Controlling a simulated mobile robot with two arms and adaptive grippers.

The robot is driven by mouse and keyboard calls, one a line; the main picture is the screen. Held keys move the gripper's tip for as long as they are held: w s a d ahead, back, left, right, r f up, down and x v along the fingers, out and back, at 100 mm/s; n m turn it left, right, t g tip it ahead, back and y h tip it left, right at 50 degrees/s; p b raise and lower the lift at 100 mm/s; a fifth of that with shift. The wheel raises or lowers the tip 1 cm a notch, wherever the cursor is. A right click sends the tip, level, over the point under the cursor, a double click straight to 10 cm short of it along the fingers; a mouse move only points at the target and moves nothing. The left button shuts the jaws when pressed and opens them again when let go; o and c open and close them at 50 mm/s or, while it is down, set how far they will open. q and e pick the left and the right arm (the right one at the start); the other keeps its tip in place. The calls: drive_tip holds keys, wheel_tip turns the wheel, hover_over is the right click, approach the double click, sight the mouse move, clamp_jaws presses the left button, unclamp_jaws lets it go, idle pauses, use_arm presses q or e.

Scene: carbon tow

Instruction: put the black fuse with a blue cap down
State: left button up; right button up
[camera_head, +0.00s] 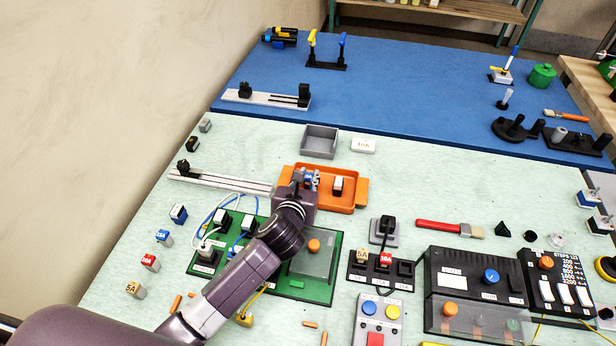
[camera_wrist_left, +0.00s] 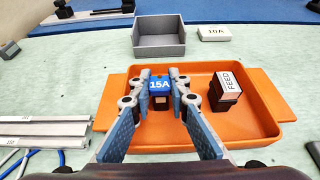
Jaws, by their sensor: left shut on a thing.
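My left gripper (camera_head: 308,182) is over the left part of the orange tray (camera_head: 362,190). In the left wrist view the left gripper (camera_wrist_left: 160,80) is shut on the black fuse with a blue cap (camera_wrist_left: 160,84), marked 15A. The fuse looks upright between the fingertips; I cannot tell whether its base touches the floor of the orange tray (camera_wrist_left: 265,115). A black fuse with a white cap marked FEED (camera_wrist_left: 225,88) stands in the tray to its right. My right gripper is not in view.
A grey open box (camera_head: 320,142) and a white 10A label block (camera_head: 363,145) lie behind the tray. A grey rail (camera_head: 222,181) is to its left. A green board (camera_head: 308,288) and a black fuse holder (camera_head: 380,270) are in front. Tray floor between the fuses is free.

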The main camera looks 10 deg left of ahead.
use_arm(q)
drive_tip(key=shift+f, duration=0.1)
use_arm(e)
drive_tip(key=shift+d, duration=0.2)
use_arm(q)
drive_tip(key=o, duration=0.8)
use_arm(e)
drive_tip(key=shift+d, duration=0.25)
use_arm(q)
drive_tip(key=shift+o, duration=0.2)
drive_tip(key=shift+s+r, duration=0.15)
drive_tip(key=shift+r, duration=0.05)
drive_tip(key=v, duration=1)
drive_tip(key=shift+s+r, duration=0.15)
drive_tip(key=shift+s, duration=0.15)
drive_tip(key=shift+s+r, duration=0.2)
drive_tip(key=shift+s, duration=0.3)
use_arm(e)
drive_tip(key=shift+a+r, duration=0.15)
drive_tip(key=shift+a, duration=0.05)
